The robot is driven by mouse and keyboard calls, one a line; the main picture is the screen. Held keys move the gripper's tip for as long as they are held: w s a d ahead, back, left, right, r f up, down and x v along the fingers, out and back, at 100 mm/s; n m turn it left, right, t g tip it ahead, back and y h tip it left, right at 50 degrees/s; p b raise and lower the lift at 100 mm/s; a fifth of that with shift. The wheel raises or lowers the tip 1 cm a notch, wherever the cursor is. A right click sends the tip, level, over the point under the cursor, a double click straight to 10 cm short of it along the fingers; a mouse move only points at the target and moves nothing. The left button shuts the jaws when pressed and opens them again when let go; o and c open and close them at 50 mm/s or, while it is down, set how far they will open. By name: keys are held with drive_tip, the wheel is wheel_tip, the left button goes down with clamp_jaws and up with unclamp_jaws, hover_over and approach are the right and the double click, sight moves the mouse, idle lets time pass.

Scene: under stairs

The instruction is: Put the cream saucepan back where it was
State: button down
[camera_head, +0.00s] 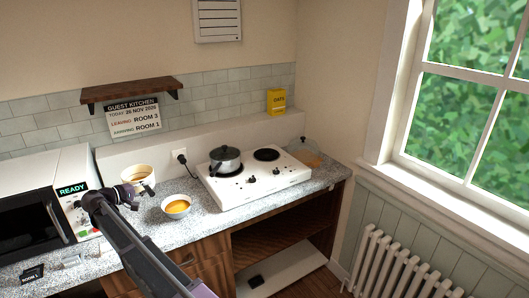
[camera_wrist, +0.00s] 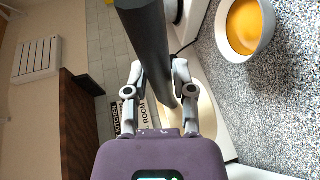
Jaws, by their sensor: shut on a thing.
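The cream saucepan (camera_head: 137,172) is at the back of the counter, between the microwave and the hob, partly hidden by my gripper (camera_head: 130,192). In the wrist view a thick dark handle (camera_wrist: 147,45) runs between the fingers of my gripper (camera_wrist: 158,92), with part of the cream saucepan (camera_wrist: 203,112) beyond. My gripper is shut on this handle. I cannot tell whether the pan rests on the counter or is slightly raised. The white hob (camera_head: 255,191) has a lidded grey pot (camera_head: 225,160) on its left plate; its right plate (camera_head: 266,154) is bare.
A white bowl of orange food (camera_head: 176,207) stands close right of my gripper. The microwave (camera_head: 75,170) reads READY at left. A wooden shelf (camera_head: 128,90) hangs above.

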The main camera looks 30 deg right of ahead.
drive_tip(key=shift+r+p, duration=3.05)
drive_tip(key=shift+r, duration=0.5)
drive_tip(key=shift+s, duration=0.1)
